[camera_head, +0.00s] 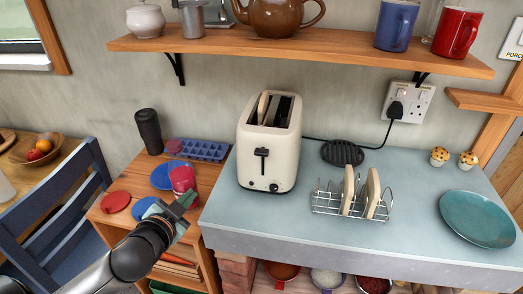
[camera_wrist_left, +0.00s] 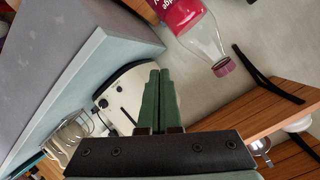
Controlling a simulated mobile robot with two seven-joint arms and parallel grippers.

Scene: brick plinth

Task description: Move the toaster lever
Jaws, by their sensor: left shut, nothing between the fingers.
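The cream toaster (camera_head: 270,170) stands upright on the pale blue counter, with a slice of bread (camera_head: 262,108) showing in its left slot. Its black lever (camera_head: 262,153) sits high on the front face, above a dark knob. My left gripper (camera_head: 188,199) is left of the toaster and lower in the picture, apart from it. In the left wrist view its green fingers (camera_wrist_left: 155,98) are shut together with nothing between them. The toaster (camera_wrist_left: 128,90) shows there behind and left of the fingertips, partly hidden by them. My right gripper is not in view.
A toast rack (camera_head: 328,205) with bread slices stands right of the toaster, and a teal plate (camera_head: 477,218) lies far right. A red-labelled bottle (camera_wrist_left: 190,15) is near the left gripper. A wooden shelf (camera_head: 300,55) runs above. Counter in front of the toaster is clear.

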